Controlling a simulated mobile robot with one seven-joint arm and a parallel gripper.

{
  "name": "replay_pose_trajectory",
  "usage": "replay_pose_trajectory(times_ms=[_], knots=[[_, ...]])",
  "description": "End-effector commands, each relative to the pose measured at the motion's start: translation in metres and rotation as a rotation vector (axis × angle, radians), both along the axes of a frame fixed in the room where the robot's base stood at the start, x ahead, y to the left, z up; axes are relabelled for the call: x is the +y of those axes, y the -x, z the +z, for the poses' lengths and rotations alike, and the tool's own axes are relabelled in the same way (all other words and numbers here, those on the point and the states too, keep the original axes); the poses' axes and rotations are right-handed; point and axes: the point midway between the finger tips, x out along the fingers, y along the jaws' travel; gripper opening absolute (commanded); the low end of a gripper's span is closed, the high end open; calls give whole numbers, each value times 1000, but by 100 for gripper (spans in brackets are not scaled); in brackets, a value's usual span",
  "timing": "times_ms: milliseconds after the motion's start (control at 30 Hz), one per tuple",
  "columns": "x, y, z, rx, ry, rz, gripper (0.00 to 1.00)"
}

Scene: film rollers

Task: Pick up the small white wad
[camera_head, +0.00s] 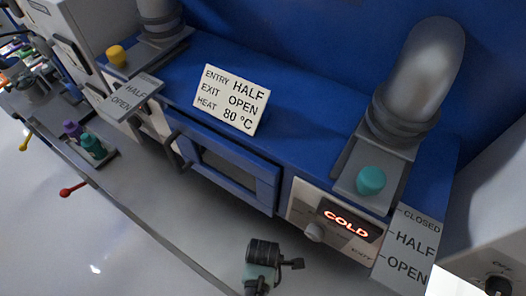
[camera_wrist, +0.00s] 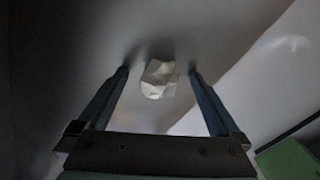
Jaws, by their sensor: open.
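The small white wad (camera_wrist: 158,82) is a faceted, crumpled lump on a pale grey surface in the wrist view. My gripper (camera_wrist: 158,70) is open, with one dark blue finger on each side of the wad. Gaps show between the wad and both fingertips. Whether the fingers are low enough to straddle it, or are still above it, I cannot tell. I cannot make out the wad in the head view.
A blue machine (camera_head: 225,180) with a "COLD" display (camera_head: 349,220) stands along the back in the head view. A black ribbed part (camera_head: 263,252) is at the bottom. A green block (camera_wrist: 288,160) is in the wrist view.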

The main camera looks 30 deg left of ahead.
Motion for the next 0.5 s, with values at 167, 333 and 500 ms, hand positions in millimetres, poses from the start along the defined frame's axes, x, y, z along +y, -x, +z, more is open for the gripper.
replay_pose_trajectory(times_ms=[167,333,500], knots=[[0,0,0,-1,0,0,100],[0,0,0,0,0,0,75],[0,0,0,0,0,0,44]])
